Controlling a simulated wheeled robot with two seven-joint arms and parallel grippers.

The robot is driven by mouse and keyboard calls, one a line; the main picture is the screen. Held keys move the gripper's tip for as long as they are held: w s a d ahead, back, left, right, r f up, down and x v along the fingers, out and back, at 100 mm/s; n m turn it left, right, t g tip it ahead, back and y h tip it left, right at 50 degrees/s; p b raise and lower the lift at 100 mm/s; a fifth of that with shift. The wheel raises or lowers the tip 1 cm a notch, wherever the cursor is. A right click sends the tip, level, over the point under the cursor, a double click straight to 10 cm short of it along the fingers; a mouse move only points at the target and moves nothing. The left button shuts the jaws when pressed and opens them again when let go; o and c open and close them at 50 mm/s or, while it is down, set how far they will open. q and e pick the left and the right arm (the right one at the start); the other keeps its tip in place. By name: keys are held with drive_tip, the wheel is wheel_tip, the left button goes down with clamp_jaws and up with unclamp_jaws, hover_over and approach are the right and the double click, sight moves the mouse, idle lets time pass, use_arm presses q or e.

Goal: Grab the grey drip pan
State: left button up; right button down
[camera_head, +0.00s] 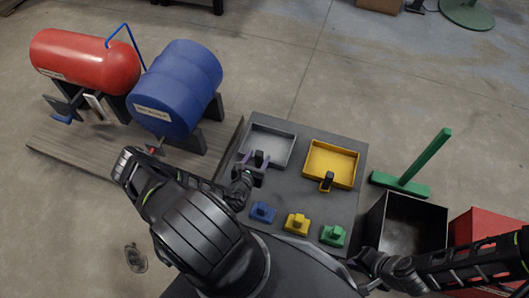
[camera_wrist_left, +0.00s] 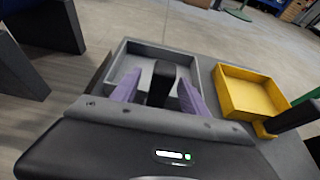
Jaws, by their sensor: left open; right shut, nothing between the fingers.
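The grey drip pan (camera_head: 283,138) is a shallow square tray with a black handle at its front, lying at the far left of the dark table (camera_head: 345,212). It also shows in the left wrist view (camera_wrist_left: 150,50). My left gripper (camera_head: 257,160) is open, with its purple fingers (camera_wrist_left: 160,90) on either side of the black handle (camera_wrist_left: 160,84). I cannot tell whether the fingers touch it. My right gripper (camera_head: 362,271) is shut and empty near the table's front right corner, far from the pan.
A yellow pan (camera_head: 333,164) with a black handle lies right of the grey one. Blue (camera_head: 262,212), yellow (camera_head: 297,223) and green (camera_head: 333,235) blocks line the table's front. Red (camera_head: 82,60) and blue (camera_head: 178,85) drums stand left; a black bin (camera_head: 407,226) and green squeegee (camera_head: 412,180) right.

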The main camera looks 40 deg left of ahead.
use_arm(q)
drive_tip(key=b+x, duration=0.2)
drive_tip(key=x, duration=0.3)
drive_tip(key=shift+d+f+b, duration=0.1)
drive_tip(key=shift+f+b, duration=0.05)
drive_tip(key=shift+b, duration=0.2)
drive_tip(key=shift+w, duration=0.1)
clamp_jaws()
idle(0.5)
idle(0.3)
